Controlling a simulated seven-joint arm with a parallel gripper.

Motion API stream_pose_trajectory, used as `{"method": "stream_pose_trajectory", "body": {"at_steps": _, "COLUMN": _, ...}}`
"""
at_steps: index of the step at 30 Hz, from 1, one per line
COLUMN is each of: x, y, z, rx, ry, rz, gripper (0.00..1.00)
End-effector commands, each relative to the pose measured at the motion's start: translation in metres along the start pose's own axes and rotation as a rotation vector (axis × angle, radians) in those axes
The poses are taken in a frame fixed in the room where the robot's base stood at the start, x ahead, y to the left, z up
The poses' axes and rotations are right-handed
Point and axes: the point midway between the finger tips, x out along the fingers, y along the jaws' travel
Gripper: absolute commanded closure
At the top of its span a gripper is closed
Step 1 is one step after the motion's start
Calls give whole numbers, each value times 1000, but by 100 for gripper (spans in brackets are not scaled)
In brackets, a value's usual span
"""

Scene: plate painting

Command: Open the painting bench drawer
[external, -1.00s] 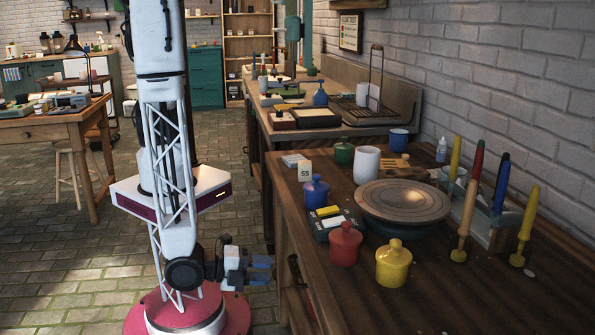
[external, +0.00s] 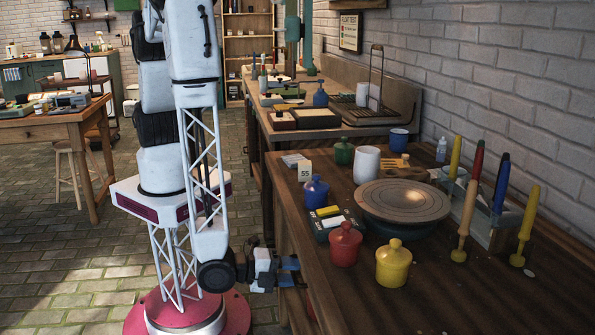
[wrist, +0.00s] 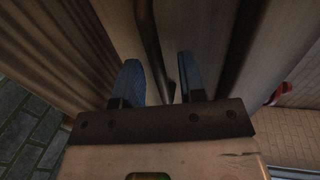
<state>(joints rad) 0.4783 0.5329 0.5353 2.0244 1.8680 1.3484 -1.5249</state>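The wooden painting bench (external: 430,290) fills the right of the external view. Its front faces my arm, and my gripper (external: 289,271) is low against that front, below the top's edge. In the wrist view my gripper (wrist: 160,70) has its two blue fingers apart. The dark bar handle (wrist: 150,40) runs between them, nearer the left finger, with a gap to the right finger. Contact with the handle cannot be made out. Wooden panels of the bench front (wrist: 215,35) lie around it. No drawer gap is clear. In the external view my gripper covers the handle.
The bench top holds a red jar (external: 344,246), a yellow jar (external: 393,265), a blue jar (external: 315,192) and a round wheel (external: 404,203). A red thing (wrist: 278,95) shows at the right of the wrist view. Brick floor (external: 75,250) lies open left of my base.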

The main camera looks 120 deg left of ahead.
Motion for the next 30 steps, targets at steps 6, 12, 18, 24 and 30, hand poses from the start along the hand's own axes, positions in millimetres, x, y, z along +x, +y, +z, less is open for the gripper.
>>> {"method": "stream_pose_trajectory", "body": {"at_steps": 6, "x": 8, "y": 0, "z": 0, "rx": 0, "ry": -1, "rz": 0, "gripper": 63}}
{"method": "stream_pose_trajectory", "body": {"at_steps": 12, "x": 8, "y": 0, "z": 0, "rx": -1, "ry": -1, "rz": 0, "gripper": 63}}
{"method": "stream_pose_trajectory", "body": {"at_steps": 18, "x": 8, "y": 0, "z": 0, "rx": -1, "ry": 0, "rz": 0, "gripper": 80}}
{"method": "stream_pose_trajectory", "body": {"at_steps": 24, "x": 8, "y": 0, "z": 0, "rx": -1, "ry": 0, "rz": 0, "gripper": 100}}
{"method": "stream_pose_trajectory", "body": {"at_steps": 30, "x": 8, "y": 0, "z": 0, "rx": 0, "ry": 0, "rz": 0, "gripper": 100}}
